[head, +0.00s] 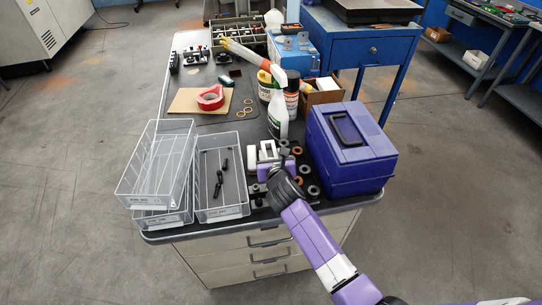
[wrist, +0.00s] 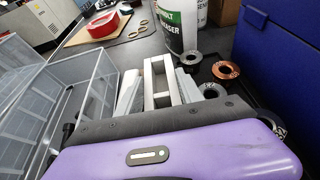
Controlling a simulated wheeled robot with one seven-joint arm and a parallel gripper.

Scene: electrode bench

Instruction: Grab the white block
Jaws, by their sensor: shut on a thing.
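The white block (wrist: 162,88) is a pale frame-like piece with openings. In the wrist view it stands upright between the two fingers of my gripper (wrist: 160,92). The gripper is shut on it, one finger on each side. Its lower part is hidden behind my gripper's body. In the head view my gripper (head: 268,160) is over the front of the bench, between the clear bins and the blue box. Whether the block touches the bench cannot be told.
Clear bins (head: 155,165) stand to the left, one with black pieces in it. A blue-purple box (head: 350,165) stands close on the right. A spray bottle (head: 279,115) is just behind my gripper. Copper and grey rings (wrist: 226,69) lie to the right. Red tape (head: 211,97) lies farther back.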

